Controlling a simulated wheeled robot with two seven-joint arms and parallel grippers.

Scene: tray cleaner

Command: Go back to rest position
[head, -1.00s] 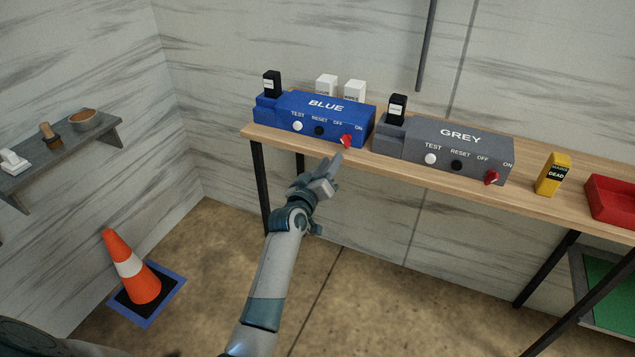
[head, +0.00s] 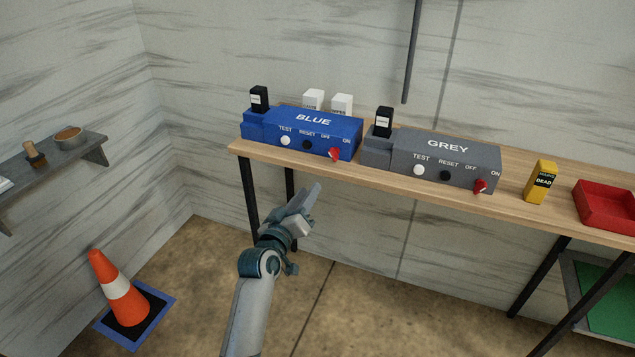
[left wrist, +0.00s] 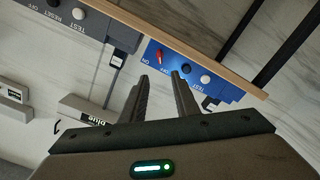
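My left gripper (head: 312,192) is in front of the workbench, below and a little left of the blue unit's red knob, apart from the bench. In the left wrist view its two fingers (left wrist: 160,80) stand apart with nothing between them, so it is open. The blue unit (head: 312,120) stands on the bench with its red knob (head: 335,154) at its right end; it also shows tilted in the left wrist view (left wrist: 200,75). The grey unit (head: 440,150) stands to its right. My right gripper is in no view.
The wooden workbench (head: 385,187) runs along the back wall. A yellow box marked DEAD (head: 541,183) and a red tray (head: 607,208) are on its right part. A traffic cone (head: 117,287) stands on the floor at left, below a wall shelf (head: 85,152). Floor between cone and bench is clear.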

